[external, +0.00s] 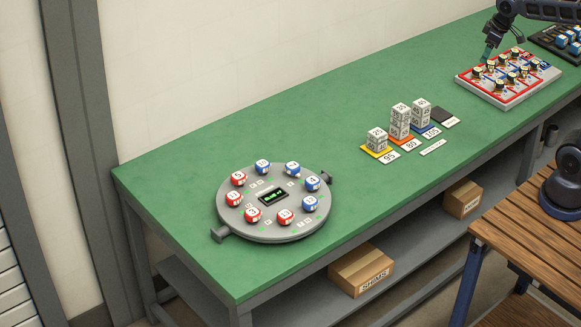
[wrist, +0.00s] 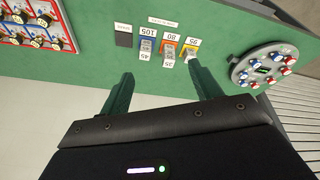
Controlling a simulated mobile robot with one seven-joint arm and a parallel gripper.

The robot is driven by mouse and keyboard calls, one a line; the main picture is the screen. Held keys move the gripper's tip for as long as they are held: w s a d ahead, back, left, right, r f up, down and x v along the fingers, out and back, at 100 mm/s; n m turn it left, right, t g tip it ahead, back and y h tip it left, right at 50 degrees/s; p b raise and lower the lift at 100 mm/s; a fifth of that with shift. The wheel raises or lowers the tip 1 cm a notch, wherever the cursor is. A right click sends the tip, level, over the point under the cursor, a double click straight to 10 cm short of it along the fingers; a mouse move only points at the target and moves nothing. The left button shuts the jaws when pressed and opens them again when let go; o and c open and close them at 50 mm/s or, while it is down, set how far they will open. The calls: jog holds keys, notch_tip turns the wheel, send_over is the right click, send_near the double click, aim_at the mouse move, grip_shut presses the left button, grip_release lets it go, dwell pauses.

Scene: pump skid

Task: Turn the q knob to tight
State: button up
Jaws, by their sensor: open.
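A light panel (external: 508,97) with red and blue sections and several dark-topped knobs lies at the bench's far right end. It also shows at the upper left of the wrist view (wrist: 58,45). The labels are too small to read, so I cannot tell which knob is q or how it is set. My gripper (external: 487,54) appears over the panel's back left part in the external view. In the wrist view my gripper (wrist: 160,72) has its two green fingers wide apart with nothing between them, and the panel lies off to their left.
A round grey plate (external: 225,205) with red and blue numbered pieces sits at the bench's left. Stacked blocks (external: 400,122) stand on coloured pads mid-bench. A dark tray (external: 545,40) lies behind the panel.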

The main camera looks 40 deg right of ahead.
jog(key=w+a+n+g, duration=0.1)
jog(key=w+a+n, duration=0.4)
jog(key=w+a, duration=0.8)
jog(key=n+g, duration=0.2)
jog(key=n, duration=0.8)
send_over(312, 180)
notch_tip(312, 180, down, 26)
jog(key=r, duration=0.1)
jog(key=shift+h, duration=0.3)
notch_tip(312, 180, down, 11)
jog(key=shift+c, duration=0.2)
jog(key=c, duration=0.9)
